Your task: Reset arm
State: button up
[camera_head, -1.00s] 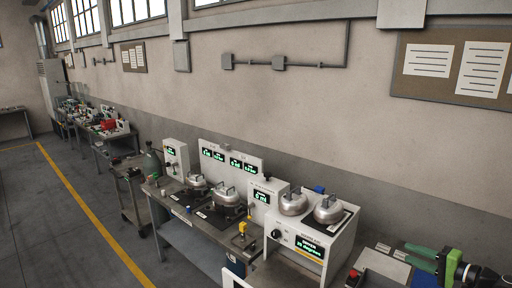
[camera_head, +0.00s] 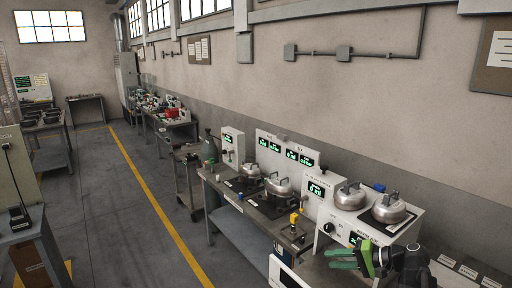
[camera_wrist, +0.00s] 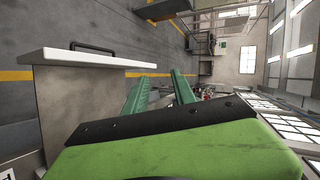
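My gripper (camera_head: 333,259) shows in the head view at the lower right, in front of the white machine with two metal lidded vessels. Its two green fingers point left in the picture. In the wrist view the fingers (camera_wrist: 161,77) stand apart with nothing seen between them, so it is open and empty. My green and black gripper body fills the bottom of the wrist view. I see no contact between the fingers and anything.
A steel bench (camera_head: 230,199) with gauges and vessels runs along the wall. A cart (camera_head: 188,175) stands behind it. A pale cabinet (camera_wrist: 95,61) with a dark handle is near my gripper in the wrist view. The floor (camera_head: 125,225) by the yellow line is clear.

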jog(key=s+a+f+n+g+h+b, duration=0.2)
jog(key=a+f+n+g+h, duration=0.15)
jog(key=a+f, duration=0.65)
jog(key=s+a+f+n+g+h+b, duration=0.3)
jog(key=a+f, duration=0.4)
jog(key=a, duration=0.6)
jog(key=s+d+f+h, duration=0.1)
jog(key=d+h, duration=0.3)
jog(key=d, duration=0.4)
jog(key=shift+s+d+f+g, duration=0.15)
jog(key=shift+d+f+g, duration=0.15)
jog(key=shift+f, duration=0.4)
